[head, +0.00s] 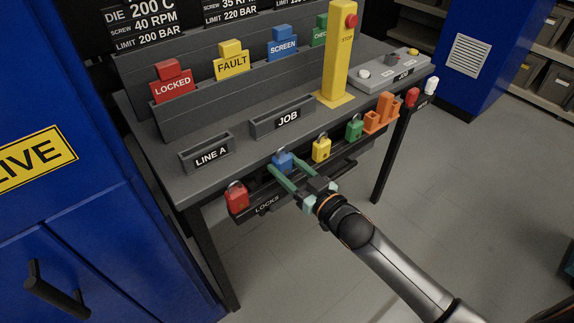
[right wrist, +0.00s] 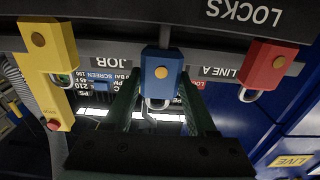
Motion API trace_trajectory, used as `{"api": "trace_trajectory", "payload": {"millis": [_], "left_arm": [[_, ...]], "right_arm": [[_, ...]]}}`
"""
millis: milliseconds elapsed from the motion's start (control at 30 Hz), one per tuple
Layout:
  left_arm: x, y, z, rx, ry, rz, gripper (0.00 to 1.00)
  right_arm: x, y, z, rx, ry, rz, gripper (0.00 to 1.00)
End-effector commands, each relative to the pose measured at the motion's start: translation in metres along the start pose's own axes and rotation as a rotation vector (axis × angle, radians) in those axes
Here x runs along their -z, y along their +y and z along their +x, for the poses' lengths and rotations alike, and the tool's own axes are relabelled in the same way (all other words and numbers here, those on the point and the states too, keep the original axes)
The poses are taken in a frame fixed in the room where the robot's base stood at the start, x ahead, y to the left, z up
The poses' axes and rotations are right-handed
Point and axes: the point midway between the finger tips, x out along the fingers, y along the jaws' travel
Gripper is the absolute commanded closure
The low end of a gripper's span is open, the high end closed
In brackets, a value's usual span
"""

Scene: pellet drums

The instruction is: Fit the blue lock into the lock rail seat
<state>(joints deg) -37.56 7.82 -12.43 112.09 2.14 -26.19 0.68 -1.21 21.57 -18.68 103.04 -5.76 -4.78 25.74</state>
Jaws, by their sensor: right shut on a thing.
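The blue lock (head: 284,161) is at the lock rail (head: 268,204) on the table's front, between the red lock (head: 237,197) and the yellow lock (head: 321,149). My right gripper (head: 281,165) is shut on the blue lock, a finger on each side. In the right wrist view the blue lock (right wrist: 162,72) sits between the two green fingers, its shackle toward the gripper. It lines up with its neighbours there. I cannot tell whether it is fully in its seat, as the fingers hide part of it. My left gripper is not in view.
A green lock (head: 354,129) and an orange holder (head: 379,114) are farther right along the front. LINE A (head: 206,153) and JOB (head: 283,119) trays stand on the table above. Blue cabinets (head: 80,90) close off the left; the floor at right is clear.

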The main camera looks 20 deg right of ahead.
Motion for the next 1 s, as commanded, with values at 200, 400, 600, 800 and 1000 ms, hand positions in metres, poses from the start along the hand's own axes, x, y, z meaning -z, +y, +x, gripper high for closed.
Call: {"api": "trace_trajectory", "payload": {"millis": [200, 400, 600, 800, 1000], "left_arm": [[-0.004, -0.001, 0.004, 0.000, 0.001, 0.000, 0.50], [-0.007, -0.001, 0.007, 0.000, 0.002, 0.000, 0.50], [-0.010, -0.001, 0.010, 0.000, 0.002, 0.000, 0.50], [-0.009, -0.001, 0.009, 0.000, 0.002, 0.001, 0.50], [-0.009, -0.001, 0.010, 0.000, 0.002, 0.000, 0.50]], "right_arm": [[-0.008, 0.000, 0.000, 0.000, 0.002, 0.001, 1.00], [-0.015, 0.000, 0.000, 0.000, 0.002, 0.000, 1.00], [-0.021, 0.000, 0.000, 0.000, 0.002, 0.000, 1.00], [-0.020, 0.000, 0.000, 0.000, 0.002, 0.000, 1.00], [-0.020, 0.000, 0.000, 0.000, 0.002, 0.000, 0.26]]}}
